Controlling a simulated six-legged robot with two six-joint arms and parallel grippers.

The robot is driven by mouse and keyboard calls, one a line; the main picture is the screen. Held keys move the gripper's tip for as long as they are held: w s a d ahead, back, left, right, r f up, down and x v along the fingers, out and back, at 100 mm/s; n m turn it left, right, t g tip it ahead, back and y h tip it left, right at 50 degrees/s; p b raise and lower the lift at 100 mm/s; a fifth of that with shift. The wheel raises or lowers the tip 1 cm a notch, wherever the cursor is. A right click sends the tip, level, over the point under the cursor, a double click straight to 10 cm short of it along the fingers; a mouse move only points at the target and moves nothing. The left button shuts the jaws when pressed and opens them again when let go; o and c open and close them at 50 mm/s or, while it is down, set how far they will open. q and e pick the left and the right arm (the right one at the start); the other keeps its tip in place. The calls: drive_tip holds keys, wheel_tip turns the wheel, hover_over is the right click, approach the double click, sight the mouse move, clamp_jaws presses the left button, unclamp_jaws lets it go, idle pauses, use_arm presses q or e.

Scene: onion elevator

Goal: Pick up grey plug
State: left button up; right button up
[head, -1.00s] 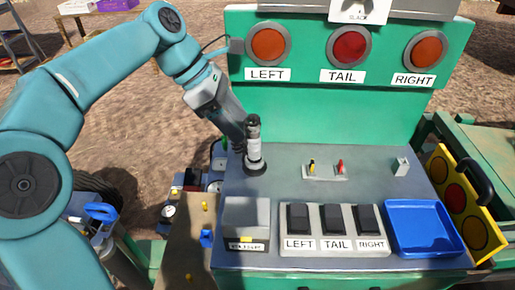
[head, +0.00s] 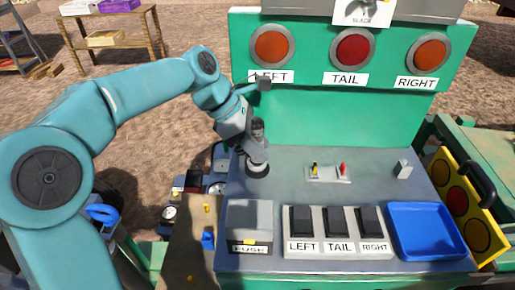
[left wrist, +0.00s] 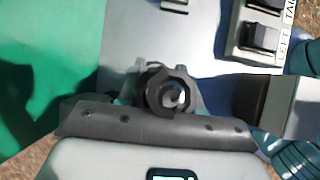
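The grey plug (head: 257,157) stands on the left part of the grey console top in the head view, with a black base ring. My left gripper (head: 256,140) comes in from the upper left and is at the plug's upper part, overlapping it. In the left wrist view the dark round top of the plug (left wrist: 168,92) is just in front of the gripper's dark body. Whether the fingers touch or grip it cannot be told. My right gripper is in neither view.
The console (head: 300,185) carries a fuse box (head: 250,218), LEFT, TAIL and RIGHT switches (head: 337,225), a blue tray (head: 427,230) and a small panel with yellow and red pieces (head: 328,173). A green upright panel (head: 330,120) with round red-orange lamps stands behind.

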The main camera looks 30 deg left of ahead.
sight(256, 131)
use_arm(q)
drive_tip(key=shift+w+a+f, duration=0.1)
drive_tip(key=shift+w+f, duration=0.05)
clamp_jaws()
drive_tip(key=shift+r, duration=0.7)
wheel_tip(256, 131, up, 2)
drive_tip(key=shift+a+r, duration=0.15)
drive_tip(key=shift+r, duration=0.1)
drive_tip(key=s+a+b, duration=0.1)
drive_tip(key=s+a, duration=0.3)
drive_tip(key=a, duration=0.4)
drive_tip(key=s+a+b, duration=0.1)
drive_tip(key=s+a, duration=0.3)
drive_tip(key=a, duration=0.4)
drive_tip(key=shift+f, duration=0.1)
